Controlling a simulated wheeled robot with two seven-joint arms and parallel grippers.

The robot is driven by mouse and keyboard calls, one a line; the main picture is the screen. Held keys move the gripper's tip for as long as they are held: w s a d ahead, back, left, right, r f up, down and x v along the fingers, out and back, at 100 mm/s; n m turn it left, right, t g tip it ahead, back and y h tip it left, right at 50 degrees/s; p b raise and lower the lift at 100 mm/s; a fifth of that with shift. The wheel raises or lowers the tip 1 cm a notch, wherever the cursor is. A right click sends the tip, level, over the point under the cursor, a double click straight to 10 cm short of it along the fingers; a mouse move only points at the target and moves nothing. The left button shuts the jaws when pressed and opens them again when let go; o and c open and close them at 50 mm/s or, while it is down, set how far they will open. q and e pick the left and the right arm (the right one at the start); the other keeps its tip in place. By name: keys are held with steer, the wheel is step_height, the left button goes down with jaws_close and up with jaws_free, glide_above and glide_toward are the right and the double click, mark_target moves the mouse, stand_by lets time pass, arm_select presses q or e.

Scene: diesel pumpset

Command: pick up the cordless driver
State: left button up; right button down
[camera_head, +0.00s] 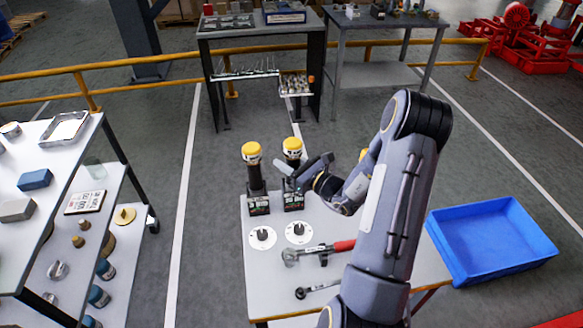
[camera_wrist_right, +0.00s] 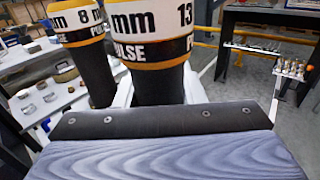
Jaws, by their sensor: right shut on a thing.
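Two cordless drivers stand upright with yellow tops and black bodies. The left driver (camera_head: 253,165) is labelled 8 mm in the wrist view (camera_wrist_right: 88,50). The second driver (camera_head: 292,150) is labelled 13 mm and PULSE in the wrist view (camera_wrist_right: 155,45). My right gripper (camera_head: 287,176) reaches in from the right and is shut on the 13 mm driver, one finger on each side of its dark body. A third yellow top (camera_head: 363,154) is mostly hidden behind my right arm. My left gripper is out of view.
The drivers stand on a grey table (camera_head: 262,290) with two white discs, a red-handled tool (camera_head: 325,249) and a small dark tool (camera_head: 315,289). A blue bin (camera_head: 490,240) is at the right. A loaded shelf rack (camera_head: 85,150) stands left, across clear floor.

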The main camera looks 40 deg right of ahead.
steer(key=shift+r, duration=0.1)
step_height(320, 180, up, 18)
stand_by(0.6)
steer(key=c, duration=1.6)
jaws_free()
jaws_close()
